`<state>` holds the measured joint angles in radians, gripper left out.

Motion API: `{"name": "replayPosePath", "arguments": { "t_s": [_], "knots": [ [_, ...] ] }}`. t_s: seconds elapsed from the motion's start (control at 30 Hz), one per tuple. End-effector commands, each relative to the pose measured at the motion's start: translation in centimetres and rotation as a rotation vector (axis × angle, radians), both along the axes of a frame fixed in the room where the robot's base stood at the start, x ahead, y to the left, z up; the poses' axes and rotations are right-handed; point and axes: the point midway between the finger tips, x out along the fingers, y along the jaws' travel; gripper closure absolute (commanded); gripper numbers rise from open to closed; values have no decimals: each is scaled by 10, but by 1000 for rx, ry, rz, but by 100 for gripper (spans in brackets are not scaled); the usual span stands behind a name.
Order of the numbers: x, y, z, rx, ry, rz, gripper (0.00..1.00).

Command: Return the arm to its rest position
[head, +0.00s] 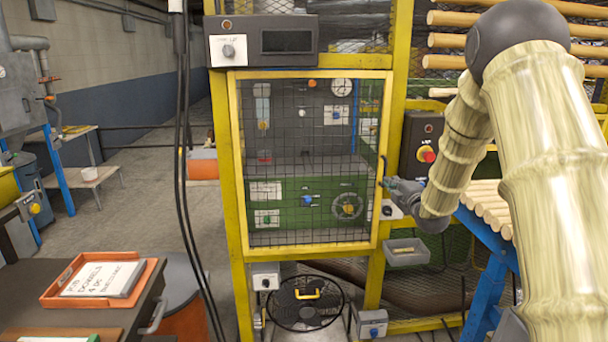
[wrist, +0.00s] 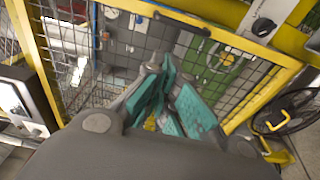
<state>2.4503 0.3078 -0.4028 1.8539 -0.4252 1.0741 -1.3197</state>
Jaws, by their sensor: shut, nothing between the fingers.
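My arm reaches in from the right in the head view, bent down at the elbow. My gripper (head: 391,187) is beside the right edge of the yellow-framed mesh door (head: 312,74), close to its dark handle (head: 383,166). I cannot tell whether it touches the door.
A control box with a red button (head: 426,154) and a grey bin (head: 405,252) are near my gripper. A blue stand (head: 486,246) carries wooden dowels (head: 486,200). An orange tray (head: 56,293) lies on the bench at lower left. Black cables (head: 181,130) hang left of the cage.

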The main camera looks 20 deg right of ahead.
Motion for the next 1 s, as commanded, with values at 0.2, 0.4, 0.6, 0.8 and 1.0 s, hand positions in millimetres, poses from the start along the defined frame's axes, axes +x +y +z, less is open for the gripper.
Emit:
{"name": "replayPosePath", "arguments": {
  "t_s": [0.2,0.4,0.6,0.8,1.0],
  "knots": [
    [-3,13,-27,51,39,1,100],
    [-23,55,-117,249,173,-20,100],
    [-63,103,-214,470,330,-79,100],
    [-121,151,-303,677,487,-174,100],
    [-194,197,-381,865,641,-307,100]
  ]
}}
